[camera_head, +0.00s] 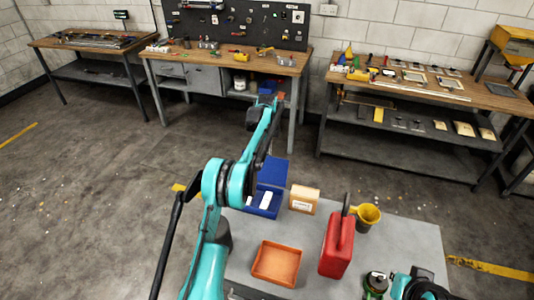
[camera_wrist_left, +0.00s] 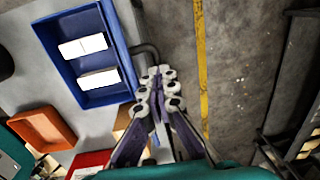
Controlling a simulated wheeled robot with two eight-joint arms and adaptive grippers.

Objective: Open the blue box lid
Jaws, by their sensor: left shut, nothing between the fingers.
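The blue box (camera_head: 264,204) stands at the far left of the grey table, with white items inside. Its blue lid (camera_head: 274,172) stands raised at the back edge, and the inside is exposed. In the left wrist view the open box (camera_wrist_left: 112,52) is at upper left, with two white blocks in it. My left gripper (camera_head: 259,163) is beside the raised lid in the head view, partly hidden by my arm. In the left wrist view its fingers (camera_wrist_left: 160,74) are together and empty, right of the box. I cannot tell whether they touch the lid. My right gripper is not visible.
On the grey table (camera_head: 400,235) are an orange tray (camera_head: 275,263), a red canister (camera_head: 337,247), a tan box (camera_head: 304,198) and a yellow cup (camera_head: 367,216). A green and black object (camera_head: 376,284) is near the front. Workbenches line the wall; the floor between is open.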

